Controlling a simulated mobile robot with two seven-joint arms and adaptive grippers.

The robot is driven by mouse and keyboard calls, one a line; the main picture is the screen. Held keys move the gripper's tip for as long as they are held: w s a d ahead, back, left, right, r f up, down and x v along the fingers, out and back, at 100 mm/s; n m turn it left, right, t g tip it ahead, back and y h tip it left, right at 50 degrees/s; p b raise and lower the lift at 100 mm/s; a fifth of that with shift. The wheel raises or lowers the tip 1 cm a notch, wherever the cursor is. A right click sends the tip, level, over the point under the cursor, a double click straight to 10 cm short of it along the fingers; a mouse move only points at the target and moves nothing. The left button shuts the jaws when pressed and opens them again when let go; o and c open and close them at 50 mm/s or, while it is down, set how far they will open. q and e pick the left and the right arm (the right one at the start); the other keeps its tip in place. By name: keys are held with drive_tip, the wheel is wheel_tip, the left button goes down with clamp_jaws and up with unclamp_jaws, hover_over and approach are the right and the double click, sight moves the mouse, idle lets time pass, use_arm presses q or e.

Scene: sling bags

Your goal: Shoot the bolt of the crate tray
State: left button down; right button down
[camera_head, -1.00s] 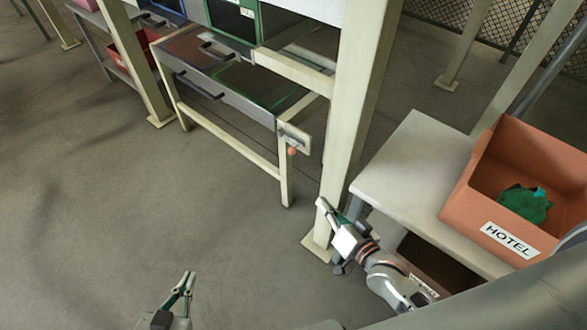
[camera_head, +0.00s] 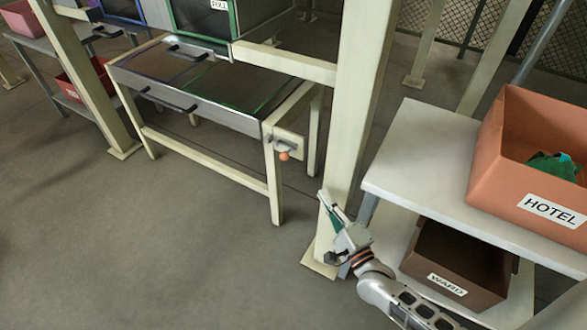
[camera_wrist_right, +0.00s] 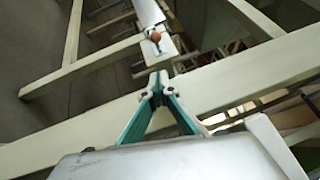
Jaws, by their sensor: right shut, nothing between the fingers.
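The bolt with its orange knob (camera_head: 283,155) is on a pale plate (camera_head: 292,145) at the right front corner of the grey metal tray (camera_head: 222,87) on a cream frame. The knob hangs below a grey bolt part. It also shows in the right wrist view (camera_wrist_right: 155,36), beyond the fingertips. My right gripper (camera_head: 329,207) is shut and empty in front of the cream post, to the right of and lower in the picture than the knob, apart from it. Its teal fingers meet at the tips in the right wrist view (camera_wrist_right: 158,78). My left gripper is out of view.
A cream post (camera_head: 352,120) stands right of the bolt. Further right, a grey shelf (camera_head: 420,150) holds an orange HOTEL bin (camera_head: 490,160) with a green item; a brown WARD bin (camera_head: 445,283) is below. The floor (camera_head: 150,250) in front of the tray is clear.

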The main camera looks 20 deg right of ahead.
drive_tip(key=shift+r, duration=0.1)
